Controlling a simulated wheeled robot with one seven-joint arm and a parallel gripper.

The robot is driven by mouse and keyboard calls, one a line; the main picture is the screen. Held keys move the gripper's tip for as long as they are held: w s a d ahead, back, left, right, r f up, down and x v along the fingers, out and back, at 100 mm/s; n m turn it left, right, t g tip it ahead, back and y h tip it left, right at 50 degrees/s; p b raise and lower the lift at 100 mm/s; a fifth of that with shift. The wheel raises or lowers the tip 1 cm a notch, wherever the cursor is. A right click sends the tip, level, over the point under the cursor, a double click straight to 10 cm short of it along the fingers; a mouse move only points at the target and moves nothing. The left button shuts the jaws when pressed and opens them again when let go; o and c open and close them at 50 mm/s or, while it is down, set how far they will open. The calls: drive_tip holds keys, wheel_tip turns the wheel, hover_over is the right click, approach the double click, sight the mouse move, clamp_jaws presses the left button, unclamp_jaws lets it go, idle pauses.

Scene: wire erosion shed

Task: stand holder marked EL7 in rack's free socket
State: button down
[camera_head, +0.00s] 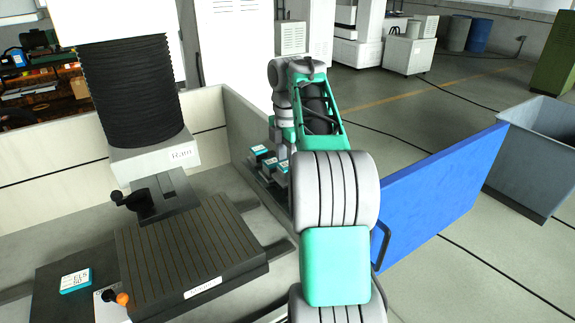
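Several small dark holders with white and teal labels (270,163) stand in a group beside the low wall, left of my arm. Their markings are too small to read, so I cannot tell which one is EL7. My gripper (275,138) points down over or beside this group, partly hidden by my own arm. Its fingers are too small and covered to show whether they hold anything. The rack and its free socket cannot be made out clearly. Another white and teal label (75,281) lies on a dark block at lower left; its marking is hard to read.
A grooved machine table (190,250) stands at left under a head with black bellows (130,90). An orange knob (122,298) sits at its front corner. A cream wall (235,120) encloses the bed. A blue panel (440,195) and grey bin (540,150) stand right.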

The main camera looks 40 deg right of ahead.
sight(287, 177)
drive_tip(key=shift+f+b, duration=1.45)
drive_tip(key=shift+b, duration=0.05)
drive_tip(key=shift+f, duration=0.1)
drive_tip(key=shift+f+b, duration=0.3)
drive_tip(key=shift+b, duration=0.1)
drive_tip(key=c, duration=0.7)
unclamp_jaws()
drive_tip(key=shift+f, duration=0.1)
